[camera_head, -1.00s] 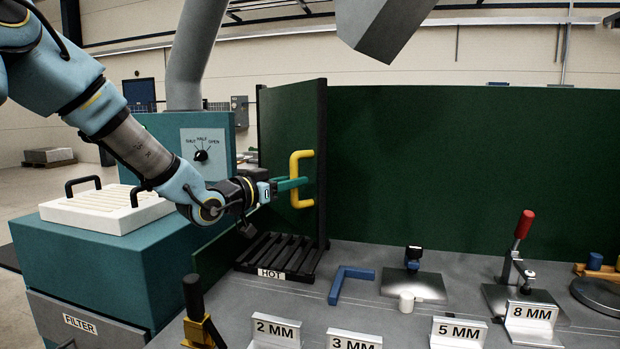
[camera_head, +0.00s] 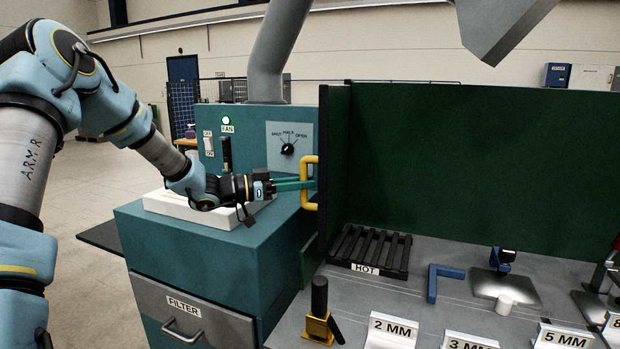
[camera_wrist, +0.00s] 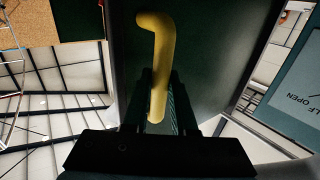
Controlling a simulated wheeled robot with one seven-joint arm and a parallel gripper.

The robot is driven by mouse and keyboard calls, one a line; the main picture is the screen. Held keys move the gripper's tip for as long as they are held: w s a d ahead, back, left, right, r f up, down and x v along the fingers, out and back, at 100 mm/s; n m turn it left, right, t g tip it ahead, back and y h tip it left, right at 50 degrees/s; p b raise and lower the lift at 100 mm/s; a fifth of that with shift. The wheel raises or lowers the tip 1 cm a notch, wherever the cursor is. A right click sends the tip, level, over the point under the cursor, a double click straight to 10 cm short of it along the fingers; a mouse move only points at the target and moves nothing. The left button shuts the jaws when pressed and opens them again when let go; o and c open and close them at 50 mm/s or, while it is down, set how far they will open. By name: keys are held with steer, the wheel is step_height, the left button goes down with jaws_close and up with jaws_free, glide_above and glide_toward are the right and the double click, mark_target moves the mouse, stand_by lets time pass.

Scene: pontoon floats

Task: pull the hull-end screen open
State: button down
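The hull-end screen (camera_head: 337,150) is a dark green panel with a black edge, standing upright at the left end of the bench and seen nearly edge-on. Its yellow bar handle (camera_head: 307,166) sticks out on the left side. The handle (camera_wrist: 156,60) also shows large in the wrist view, against the dark panel face (camera_wrist: 210,50). My gripper (camera_head: 306,184) reaches in from the left, its teal fingers level. The fingers are closed around the handle's middle part. In the wrist view my gripper (camera_wrist: 160,115) has the bar between its dark fingers.
A teal fan cabinet (camera_head: 200,240) with a white top tray stands left, close under my arm. A long green screen (camera_head: 470,160) backs the bench. A black HOT rack (camera_head: 370,248), a blue angle piece (camera_head: 442,280) and numbered blocks (camera_head: 393,330) stand on the bench.

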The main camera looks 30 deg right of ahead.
steer(key=shift+w+a+r, duration=0.1)
steer(key=shift+w+a, duration=0.1)
steer(key=shift+w, duration=0.25)
steer(key=shift+w+a+r, duration=0.1)
steer(key=shift+w+a, duration=0.05)
steer(key=shift+w, duration=0.25)
steer(key=c, duration=0.7)
jaws_free()
steer(key=shift+d+f, duration=0.1)
steer(key=shift+c, duration=0.2)
steer(key=shift+f, duration=0.1)
steer(key=b+v, duration=0.3)
steer(key=v, duration=0.8)
steer(key=shift+b, duration=0.3)
